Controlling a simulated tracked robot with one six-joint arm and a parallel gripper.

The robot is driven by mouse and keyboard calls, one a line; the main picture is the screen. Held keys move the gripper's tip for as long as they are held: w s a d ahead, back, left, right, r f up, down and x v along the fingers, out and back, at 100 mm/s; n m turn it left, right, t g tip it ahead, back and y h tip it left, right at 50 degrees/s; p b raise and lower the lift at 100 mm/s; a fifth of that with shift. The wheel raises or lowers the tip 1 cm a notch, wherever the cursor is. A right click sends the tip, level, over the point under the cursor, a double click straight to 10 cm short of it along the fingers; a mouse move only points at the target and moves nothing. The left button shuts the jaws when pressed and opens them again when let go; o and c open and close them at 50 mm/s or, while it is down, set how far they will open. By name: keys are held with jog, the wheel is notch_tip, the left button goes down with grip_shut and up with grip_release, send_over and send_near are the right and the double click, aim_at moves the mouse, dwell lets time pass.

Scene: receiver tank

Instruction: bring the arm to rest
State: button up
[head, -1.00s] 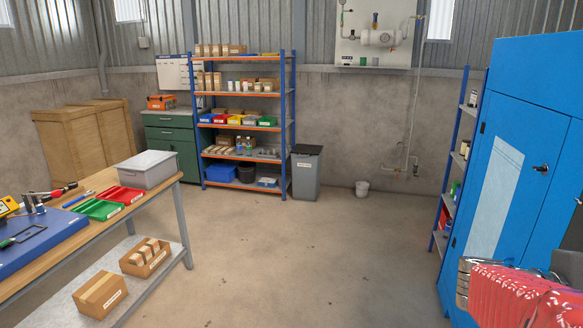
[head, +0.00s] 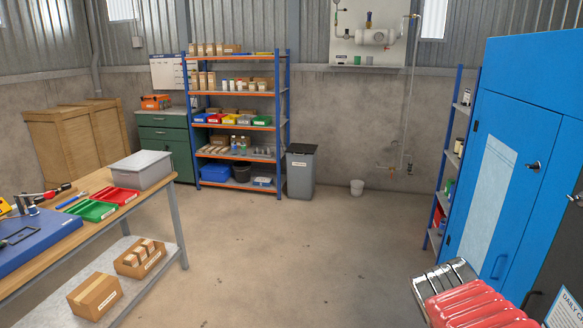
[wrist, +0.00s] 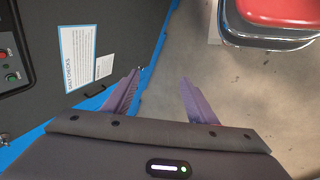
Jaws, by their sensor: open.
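My gripper (wrist: 161,76) shows in the wrist view with its two purple-grey fingers spread apart and nothing between them. It points past a dark panel (wrist: 60,62) with white notices on the left, over bare floor on the right. In the head view I cannot make out the gripper. A red and chrome shape fills the lower right of the head view, and red and chrome also show at the top right of the wrist view; I cannot tell whether these belong to me.
A tall blue cabinet (head: 535,105) stands close on the right. A workbench (head: 147,196) with trays and a grey box (head: 142,170) is on the left. The middle floor (head: 290,260) is clear.

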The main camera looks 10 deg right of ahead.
jog(key=w+a+r+n+t+y, duration=0.1)
jog(key=w+a+r+t+y, duration=0.1)
jog(key=a, duration=0.8)
jog(key=w+a+r+t+y, duration=0.2)
jog(key=a+t+y, duration=0.1)
jog(key=a, duration=0.7)
jog(key=shift+w+a+n, duration=0.3)
jog(key=shift+n, duration=0.1)
jog(key=shift+c, duration=0.3)
